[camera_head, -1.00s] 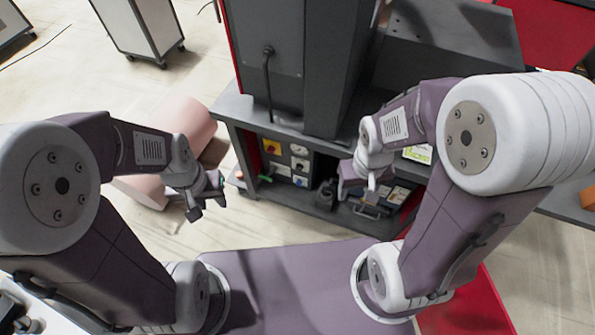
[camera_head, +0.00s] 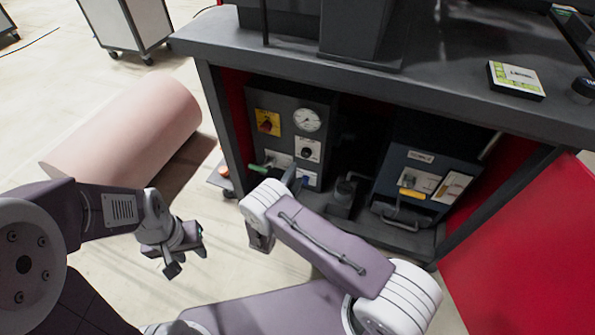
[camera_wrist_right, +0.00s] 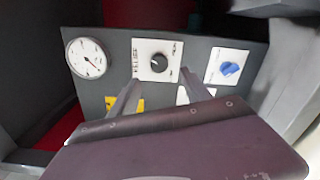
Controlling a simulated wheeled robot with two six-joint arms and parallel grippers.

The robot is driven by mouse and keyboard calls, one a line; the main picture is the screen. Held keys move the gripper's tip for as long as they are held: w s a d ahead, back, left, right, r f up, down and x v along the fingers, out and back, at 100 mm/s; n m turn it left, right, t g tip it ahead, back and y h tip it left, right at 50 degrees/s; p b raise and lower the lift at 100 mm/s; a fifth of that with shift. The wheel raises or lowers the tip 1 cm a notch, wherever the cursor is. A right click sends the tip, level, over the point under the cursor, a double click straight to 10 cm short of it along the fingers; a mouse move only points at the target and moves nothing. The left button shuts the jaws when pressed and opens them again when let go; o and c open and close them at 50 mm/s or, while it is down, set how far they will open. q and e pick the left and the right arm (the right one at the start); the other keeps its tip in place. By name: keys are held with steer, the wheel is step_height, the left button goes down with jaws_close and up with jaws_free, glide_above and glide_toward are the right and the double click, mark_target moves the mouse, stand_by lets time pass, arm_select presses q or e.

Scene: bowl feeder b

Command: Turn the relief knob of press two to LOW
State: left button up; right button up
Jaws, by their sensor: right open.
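The relief knob (camera_wrist_right: 158,62) is a small round black knob on a white plate marked RELIEF in the right wrist view. In the head view, the knob (camera_head: 307,152) sits below the gauge on the dark press panel (camera_head: 284,98). Which mark it points at is too small to tell. My right gripper (camera_wrist_right: 160,92) is open and empty, its two fingers pointing at the relief plate, apart from the knob as far as I can see. In the head view its fingers are mostly hidden by its wrist. My left gripper (camera_head: 185,255) hangs over the floor at left, away from the panel.
Around the knob are a gauge (camera_head: 307,119), a yellow-plated red switch (camera_head: 267,122), a blue knob (camera_wrist_right: 230,70) and a green-handled lever (camera_head: 258,168). A blue-grey unit with an orange handle (camera_head: 412,193) stands right. The bench top (camera_head: 440,80) overhangs the panel. A pink roll (camera_head: 125,135) lies left.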

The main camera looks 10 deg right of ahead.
mark_target(305, 155)
steer(key=b+x, duration=0.2)
steer(key=x, duration=0.2)
steer(key=b+x, duration=0.2)
steer(key=x, duration=0.1)
steer(key=shift+w+d+f, duration=0.2)
steer(key=shift+w, duration=0.15)
steer(key=shift+w+d+r+b, duration=0.25)
steer(key=shift+w+d+b, duration=0.15)
steer(key=shift+w, duration=0.15)
jaws_close()
steer(key=shift+n, duration=0.3)
